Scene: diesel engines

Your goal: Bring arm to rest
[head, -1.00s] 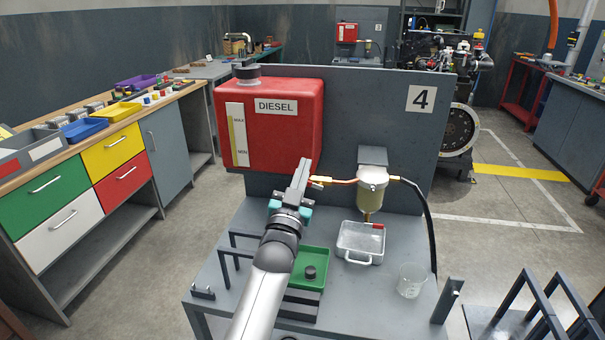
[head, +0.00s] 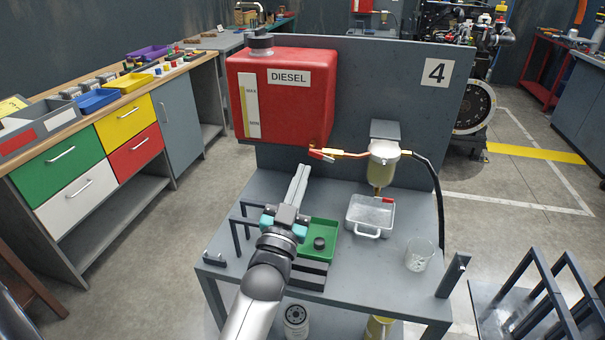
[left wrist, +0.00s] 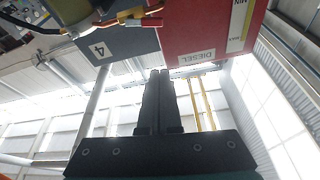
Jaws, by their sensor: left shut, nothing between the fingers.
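My left gripper (head: 300,182) is shut and empty, held above the grey bench in front of the red diesel tank (head: 283,100). In the left wrist view its two fingers (left wrist: 158,78) lie together, pointing up towards the tank (left wrist: 205,25). A gap shows between the fingertips and the red-handled valve (head: 320,155) under the tank. My right gripper is in neither view.
The grey bench (head: 335,240) carries a green tray (head: 322,232) with a dark cap, a metal pan (head: 370,213), a glass beaker (head: 419,255) and dark bracket frames. A fuel filter (head: 383,163) hangs on panel 4. Drawers (head: 60,155) stand at left.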

